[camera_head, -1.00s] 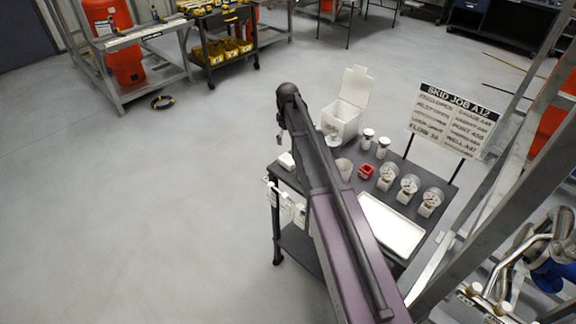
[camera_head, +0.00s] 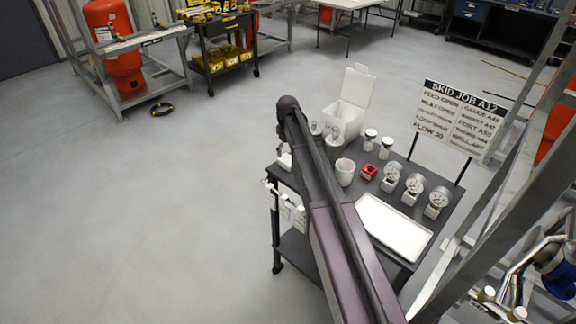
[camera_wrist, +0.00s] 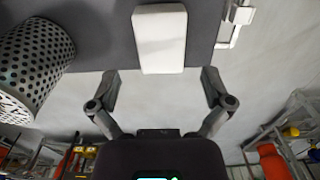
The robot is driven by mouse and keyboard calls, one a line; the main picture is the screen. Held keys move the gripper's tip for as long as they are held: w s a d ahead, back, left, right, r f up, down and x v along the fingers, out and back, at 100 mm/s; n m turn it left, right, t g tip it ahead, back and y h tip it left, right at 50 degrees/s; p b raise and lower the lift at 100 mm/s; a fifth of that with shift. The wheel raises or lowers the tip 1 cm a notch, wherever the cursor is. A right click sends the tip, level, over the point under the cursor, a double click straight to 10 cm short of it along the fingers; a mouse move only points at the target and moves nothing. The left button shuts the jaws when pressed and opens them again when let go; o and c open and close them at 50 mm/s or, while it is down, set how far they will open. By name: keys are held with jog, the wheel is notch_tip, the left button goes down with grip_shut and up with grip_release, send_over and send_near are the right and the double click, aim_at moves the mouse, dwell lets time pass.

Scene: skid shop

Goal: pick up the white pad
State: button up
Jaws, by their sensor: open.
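The white pad (camera_wrist: 160,38) is a flat rounded block lying on the dark cart top near its edge in the wrist view. It also shows in the head view (camera_head: 284,161), partly hidden by my arm. My gripper (camera_wrist: 160,76) is open and empty, its two fingers spread wide apart. In the wrist view the pad lies above the gap between the fingertips, roughly centred, and no finger appears to touch it. In the head view my arm hides most of the gripper.
A perforated cup (camera_wrist: 36,66) stands left of the pad in the wrist view. The cart (camera_head: 398,196) also holds a white open-lidded box (camera_head: 343,119), a red part (camera_head: 369,172), gauges (camera_head: 413,187) and a white tray (camera_head: 393,227). White fittings (camera_head: 285,207) hang on the cart's side.

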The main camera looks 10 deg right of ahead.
aim_at(288, 160)
jog(key=shift+f, duration=0.15)
jog(key=shift+s+f+b, duration=0.2)
jog(key=shift+f+b, duration=2.25)
jog(key=shift+b, duration=0.15)
jog(key=c, duration=1)
jog(key=shift+o, duration=0.2)
jog(key=shift+r, duration=0.15)
notch_tip(288, 160, up, 4)
jog(key=p, duration=0.4)
jog(key=s+p, duration=0.1)
jog(key=s, duration=1.5)
jog(key=shift+d+r, duration=0.2)
jog(key=shift+r, duration=0.2)
